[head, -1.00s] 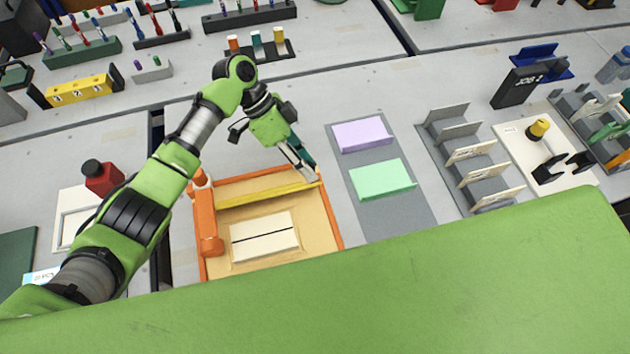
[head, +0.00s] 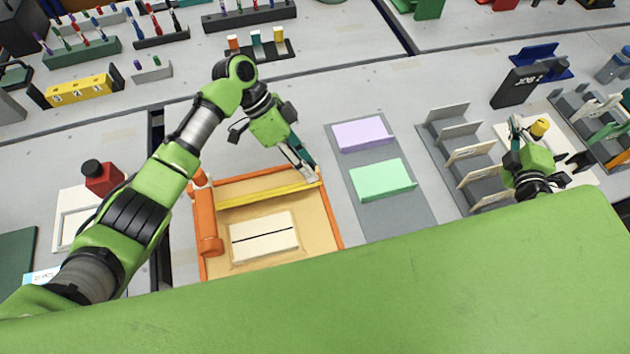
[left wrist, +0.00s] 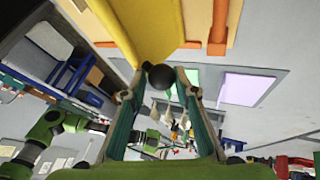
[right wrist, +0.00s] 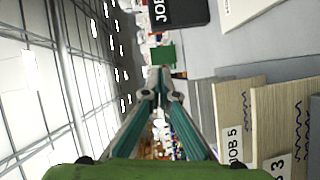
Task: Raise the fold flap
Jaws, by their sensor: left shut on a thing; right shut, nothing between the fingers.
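The fold flap (head: 262,196) is a yellow strip across the back part of an orange-framed plotter bed (head: 333,222). In the left wrist view the yellow flap (left wrist: 145,28) ends in a black ball knob (left wrist: 160,77). My left gripper (head: 308,178) is at the flap's right end, its fingers (left wrist: 161,82) shut on the knob. The knob is hidden in the head view. My right gripper (head: 516,124) is shut and empty, by the card rack and the white board at the right. In the right wrist view its fingertips (right wrist: 160,92) are together.
A cream sheet with a dark line (head: 264,236) lies in the bed. A grey mat (head: 398,214) holds a purple pad (head: 362,134) and a green pad (head: 381,179). The card rack (head: 436,132) stands right of it. A red bottle (head: 102,178) stands at left.

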